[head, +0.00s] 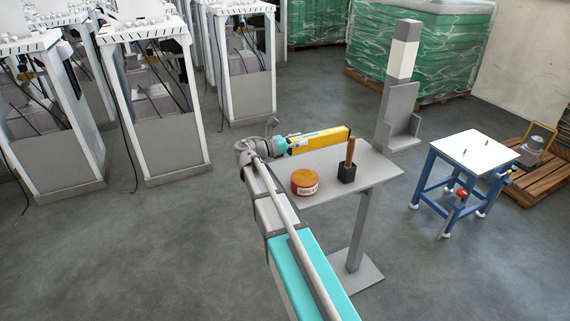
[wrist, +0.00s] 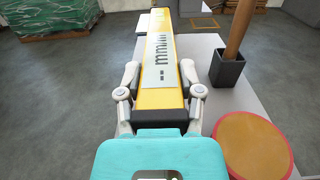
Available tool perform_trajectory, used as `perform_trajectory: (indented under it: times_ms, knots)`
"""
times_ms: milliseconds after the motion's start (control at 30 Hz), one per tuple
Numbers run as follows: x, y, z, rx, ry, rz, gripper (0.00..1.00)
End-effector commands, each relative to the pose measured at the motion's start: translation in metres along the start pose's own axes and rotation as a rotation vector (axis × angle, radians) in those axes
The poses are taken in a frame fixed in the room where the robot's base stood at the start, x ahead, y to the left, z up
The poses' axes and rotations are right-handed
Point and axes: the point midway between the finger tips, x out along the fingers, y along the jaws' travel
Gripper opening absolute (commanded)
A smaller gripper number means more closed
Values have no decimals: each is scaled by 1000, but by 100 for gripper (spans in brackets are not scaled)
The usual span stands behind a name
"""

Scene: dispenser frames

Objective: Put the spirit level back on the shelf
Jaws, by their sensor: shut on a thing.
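The spirit level (head: 320,139) is a long yellow bar, with a white label showing in the wrist view (wrist: 160,62). My gripper (head: 290,143) is shut on one end of it. In the wrist view the fingers (wrist: 160,92) press on both sides and the level points straight away from me. The grey shelf (head: 370,166) is a flat top on a single post. In the head view the level lies along its far edge; I cannot tell whether it touches. In the wrist view the shelf (wrist: 262,97) extends to the level's right.
On the shelf stand a red and orange grease tin (head: 305,183) and a black holder (head: 347,173) with a wooden handle upright in it. A grey post with a bracket (head: 399,118) stands behind. A blue-legged table (head: 470,151) is at right. White frames (head: 150,100) stand at left.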

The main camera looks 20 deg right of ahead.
Motion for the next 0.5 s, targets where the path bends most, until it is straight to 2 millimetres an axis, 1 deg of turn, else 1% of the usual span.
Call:
perform_trajectory:
  times_ms: [33, 200, 333, 500]
  knots:
    - [-3, 4, -10, 0, -1, 1, 0]
    - [-14, 12, -25, 0, -1, 0, 0]
    - [-19, 17, -33, 0, -1, 0, 0]
    - [-22, 19, -36, 0, -1, -1, 0]
